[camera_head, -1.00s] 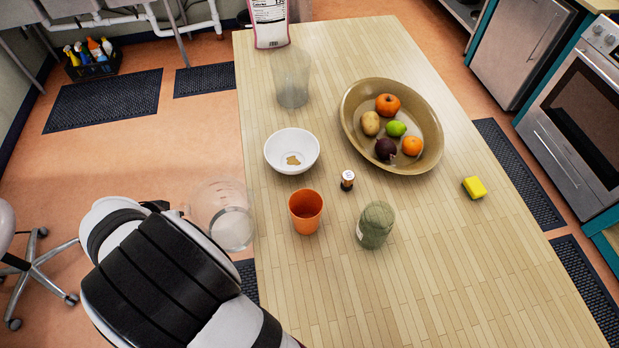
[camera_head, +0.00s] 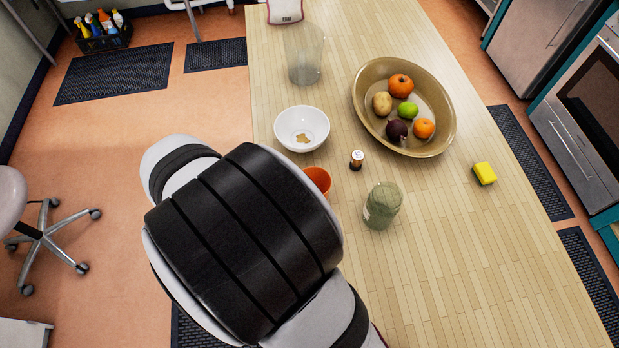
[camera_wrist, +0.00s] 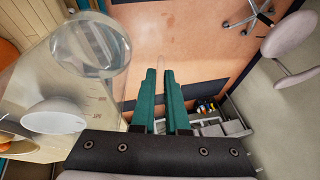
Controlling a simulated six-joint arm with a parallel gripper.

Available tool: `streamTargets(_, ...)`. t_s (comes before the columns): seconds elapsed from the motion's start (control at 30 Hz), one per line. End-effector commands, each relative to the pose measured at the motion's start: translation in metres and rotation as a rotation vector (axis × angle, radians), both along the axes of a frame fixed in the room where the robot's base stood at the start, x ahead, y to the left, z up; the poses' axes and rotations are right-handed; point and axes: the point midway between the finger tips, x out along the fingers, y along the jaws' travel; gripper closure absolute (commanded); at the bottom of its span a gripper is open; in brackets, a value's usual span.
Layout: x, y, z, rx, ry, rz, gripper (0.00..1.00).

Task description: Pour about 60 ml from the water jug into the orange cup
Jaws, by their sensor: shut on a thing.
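The orange cup (camera_head: 318,180) stands on the wooden table in the head view, its lower part hidden behind my arm. The clear water jug (camera_wrist: 112,88), with measuring marks on its wall, fills the left of the wrist view. My gripper (camera_wrist: 161,75) has its teal fingers close together on the jug's handle, which is mostly hidden between them.
A white bowl (camera_head: 302,119) with a brown patch inside is behind the cup. A green jar (camera_head: 382,207) and a small dark bottle (camera_head: 357,160) stand right of it. A fruit dish (camera_head: 447,132), a clear container (camera_head: 304,62) and a yellow sponge (camera_head: 485,173) are farther off. The table's front right is clear.

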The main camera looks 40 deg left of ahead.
Motion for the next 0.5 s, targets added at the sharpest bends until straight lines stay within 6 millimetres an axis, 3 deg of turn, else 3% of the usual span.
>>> streamTargets(0.5,0.013,-0.012,0.029,0.120,0.120,-0.009,1.00)
